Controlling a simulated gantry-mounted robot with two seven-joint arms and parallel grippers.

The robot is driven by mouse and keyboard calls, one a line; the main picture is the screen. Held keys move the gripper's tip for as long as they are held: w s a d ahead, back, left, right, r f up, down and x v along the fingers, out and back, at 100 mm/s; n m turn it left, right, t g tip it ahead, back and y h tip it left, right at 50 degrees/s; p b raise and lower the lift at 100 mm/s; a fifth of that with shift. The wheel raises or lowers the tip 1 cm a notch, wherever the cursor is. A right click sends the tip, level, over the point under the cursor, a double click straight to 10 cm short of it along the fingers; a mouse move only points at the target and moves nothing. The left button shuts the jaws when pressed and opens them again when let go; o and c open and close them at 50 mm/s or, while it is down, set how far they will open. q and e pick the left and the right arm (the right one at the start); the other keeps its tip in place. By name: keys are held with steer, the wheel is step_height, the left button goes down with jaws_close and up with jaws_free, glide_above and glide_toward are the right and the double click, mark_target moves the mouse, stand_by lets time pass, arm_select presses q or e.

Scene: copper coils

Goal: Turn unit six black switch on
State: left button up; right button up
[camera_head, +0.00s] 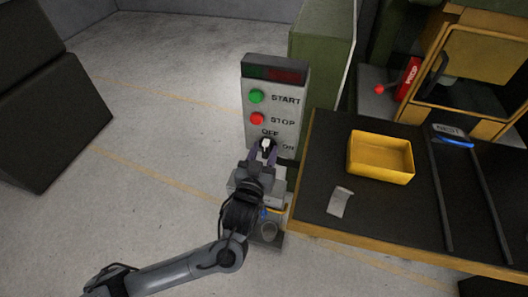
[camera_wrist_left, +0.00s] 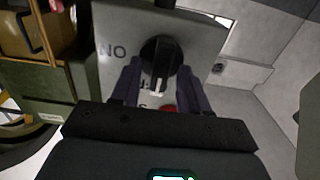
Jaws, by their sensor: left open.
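The black switch (camera_wrist_left: 161,58) is a round rotary knob low on a grey control panel (camera_head: 284,107). In the left wrist view its white mark points down in the picture, away from the ON lettering at its side. In the head view OFF is printed above the switch and ON at its lower right. My left gripper (camera_head: 266,150) is at the switch. In the left wrist view its two dark fingers (camera_wrist_left: 160,84) are open, one on each side of the knob. I cannot tell whether they touch it. My right gripper is not in view.
Above the switch are a green START button (camera_head: 257,96) and a red STOP button (camera_head: 257,119). To the right, a dark table (camera_head: 314,178) carries a yellow tray (camera_head: 381,174) and a grey tag (camera_head: 340,201). A green cabinet (camera_head: 322,50) stands behind.

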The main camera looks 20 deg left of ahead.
arm_select(q)
jaws_close()
stand_by(0.3)
steer(key=shift+r+p, duration=0.15)
steer(key=shift+p, duration=0.5)
steer(key=m+p, duration=0.3)
steer(key=p, duration=0.1)
steer(key=m+p, duration=0.2)
steer(key=p, duration=0.2)
steer(key=shift+d+r+m, duration=0.15)
steer(key=shift+m, duration=0.25)
steer(key=m+p, duration=0.4)
steer(key=p, duration=0.1)
steer(key=m+p, duration=0.3)
steer(key=shift+w+d+f, duration=0.1)
steer(key=shift+d+f, duration=0.1)
steer(key=shift+f, duration=0.05)
steer(key=m+p, duration=0.2)
steer(key=m, duration=0.1)
steer(key=shift+f+p, duration=0.2)
steer(key=shift+p, duration=0.2)
steer(key=shift+f+m+p, duration=0.15)
steer(key=shift+m+p, duration=0.4)
steer(key=shift+m, duration=0.45)
steer(key=shift+f, duration=0.1)
